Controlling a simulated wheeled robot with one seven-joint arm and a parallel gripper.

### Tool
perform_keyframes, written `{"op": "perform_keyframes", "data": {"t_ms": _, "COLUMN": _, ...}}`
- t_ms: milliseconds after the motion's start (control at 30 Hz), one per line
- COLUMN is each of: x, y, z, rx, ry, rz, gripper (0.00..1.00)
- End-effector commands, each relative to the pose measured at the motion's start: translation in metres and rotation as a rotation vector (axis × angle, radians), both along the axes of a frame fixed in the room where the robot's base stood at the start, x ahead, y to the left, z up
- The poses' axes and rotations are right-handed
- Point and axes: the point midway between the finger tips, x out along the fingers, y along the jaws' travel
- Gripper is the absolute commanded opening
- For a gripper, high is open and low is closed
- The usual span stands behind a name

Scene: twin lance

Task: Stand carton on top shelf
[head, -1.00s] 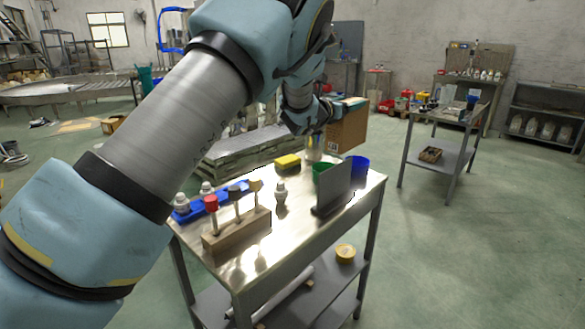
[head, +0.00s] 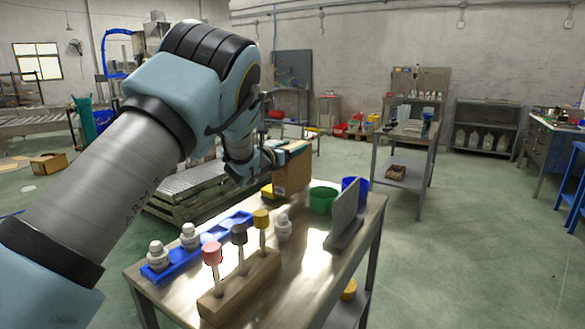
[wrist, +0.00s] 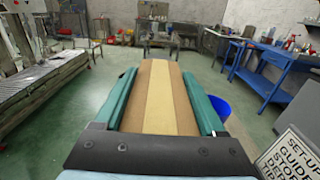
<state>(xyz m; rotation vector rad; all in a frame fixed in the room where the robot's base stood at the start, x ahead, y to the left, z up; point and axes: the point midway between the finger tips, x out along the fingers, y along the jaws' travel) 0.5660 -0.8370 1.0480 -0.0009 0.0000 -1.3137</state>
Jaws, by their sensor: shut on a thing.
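A brown carton (head: 291,172) is held by my gripper (head: 279,149), above the far end of the metal table in the head view. In the wrist view the carton (wrist: 158,95) lies between the two green fingers of my gripper (wrist: 160,88), with a paler tape strip along it. The fingers press on both of its sides. My forearm and wrist hide part of the gripper in the head view. Which shelf is the top shelf I cannot tell; a two-level metal stand (head: 404,134) and a dark shelf unit (head: 484,107) stand at the back.
The metal table (head: 318,262) carries a wooden block with knobs (head: 240,285), a blue tray with white bottles (head: 182,262), a green bin (head: 322,198), a blue bin (head: 355,186) and an upright grey plate (head: 345,212). Green floor (head: 460,240) is open to the right.

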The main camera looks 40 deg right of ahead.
Motion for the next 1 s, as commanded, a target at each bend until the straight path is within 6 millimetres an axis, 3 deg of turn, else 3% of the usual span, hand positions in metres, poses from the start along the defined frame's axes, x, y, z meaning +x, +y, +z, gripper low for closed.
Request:
{"op": "perform_keyframes", "data": {"t_ms": 433, "x": 0.001, "y": 0.000, "z": -0.045, "rx": 0.000, "ry": -0.001, "rz": 0.000, "gripper": 0.00}}
{"op": "perform_keyframes", "data": {"t_ms": 800, "x": 0.000, "y": 0.000, "z": -0.050, "rx": -0.002, "ry": -0.003, "rz": -0.001, "gripper": 0.00}}
{"op": "perform_keyframes", "data": {"t_ms": 833, "x": 0.000, "y": 0.000, "z": -0.051, "rx": 0.000, "ry": -0.002, "rz": 0.000, "gripper": 0.74}}
{"op": "perform_keyframes", "data": {"t_ms": 1000, "x": 0.000, "y": 0.000, "z": -0.050, "rx": 0.000, "ry": -0.001, "rz": 0.000, "gripper": 0.94}}
